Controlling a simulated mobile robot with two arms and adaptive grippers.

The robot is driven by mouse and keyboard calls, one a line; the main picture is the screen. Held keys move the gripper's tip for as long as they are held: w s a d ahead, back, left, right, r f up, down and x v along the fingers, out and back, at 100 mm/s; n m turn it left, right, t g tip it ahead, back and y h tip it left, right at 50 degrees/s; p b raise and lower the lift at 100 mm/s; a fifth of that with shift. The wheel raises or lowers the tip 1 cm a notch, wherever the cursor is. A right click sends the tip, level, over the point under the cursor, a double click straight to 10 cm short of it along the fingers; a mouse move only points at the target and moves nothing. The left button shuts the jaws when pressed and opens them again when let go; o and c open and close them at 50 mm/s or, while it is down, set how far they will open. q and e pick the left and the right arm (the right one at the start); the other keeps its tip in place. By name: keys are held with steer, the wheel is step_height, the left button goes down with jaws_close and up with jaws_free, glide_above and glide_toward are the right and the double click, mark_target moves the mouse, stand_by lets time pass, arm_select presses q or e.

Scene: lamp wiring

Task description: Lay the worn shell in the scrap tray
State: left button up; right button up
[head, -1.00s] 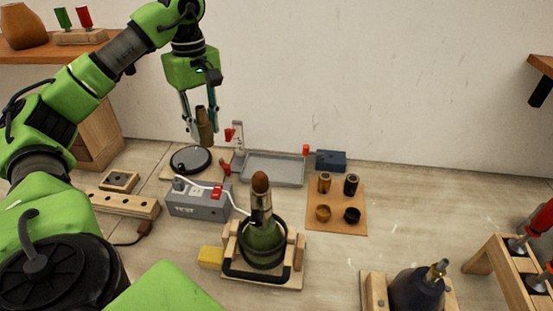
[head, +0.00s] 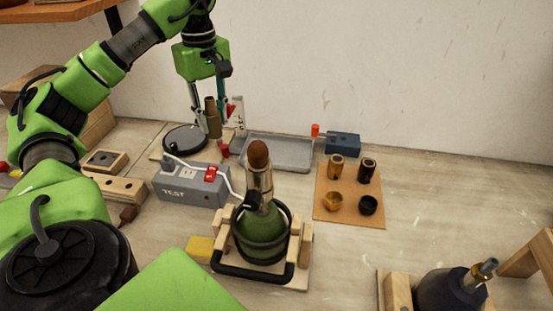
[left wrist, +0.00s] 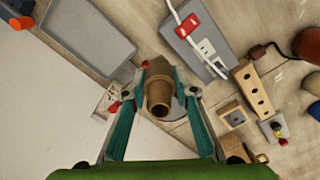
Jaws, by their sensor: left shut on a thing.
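My left gripper (head: 211,122) is shut on a brown-brass shell (head: 213,118), holding it upright in the air in front of the wall. In the left wrist view the shell (left wrist: 159,92) sits between the two fingers with its open end toward the camera. The grey scrap tray (head: 277,153) lies at the back of the table, just right of the gripper, and its bare floor looks empty. It also shows at the upper left of the left wrist view (left wrist: 85,35). My right gripper is not in view.
A round black disc (head: 185,138) lies below left of the shell. A grey TEST box (head: 190,187) stands in front. A green bottle lamp (head: 262,235) sits in a wooden cradle at centre. A cork-coloured mat (head: 350,210) holds several small sockets. A blue box (head: 343,143) stands right of the tray.

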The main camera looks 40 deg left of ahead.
arm_select(q)
steer(key=w+f+p, duration=0.1)
steer(key=w+f, duration=0.2)
steer(key=w, duration=0.1)
steer(key=w+d+f+p, duration=0.1)
steer(key=w+f, duration=0.2)
steer(key=w, duration=0.1)
steer(key=w+d+f+p, duration=0.1)
steer(key=w+f, duration=0.2)
steer(key=w, duration=0.2)
steer(key=f, duration=0.1)
steer(key=f+p, duration=0.1)
steer(key=f, duration=0.1)
steer(key=shift+w+d, duration=0.15)
steer(key=shift+w, duration=0.15)
steer(key=shift+f, duration=0.5)
steer(key=shift+f, duration=0.1)
steer(key=o, duration=1.2)
